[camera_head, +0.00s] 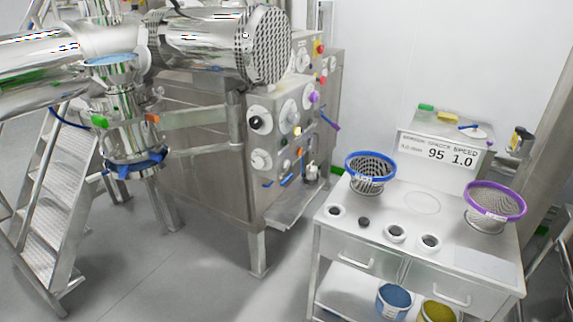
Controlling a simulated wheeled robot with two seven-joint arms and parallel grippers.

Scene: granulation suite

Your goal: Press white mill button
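The mill (200,45) is a shiny steel machine at the upper left, with a perforated round end. Below it stands a steel cabinet whose side panel (284,140) carries buttons and knobs on white round discs. A black button (256,123) and a pale round control (261,159) sit at its left edge. Other controls on it are purple, yellow and red. I cannot tell which small control is the white mill button. Neither of my grippers is in view.
A steel cart (375,235) at the right holds a blue-rimmed mesh basket (369,172), a purple-rimmed one (494,204) and several small round pieces. Steel stairs (55,190) are at the left. The floor (190,270) in front is clear.

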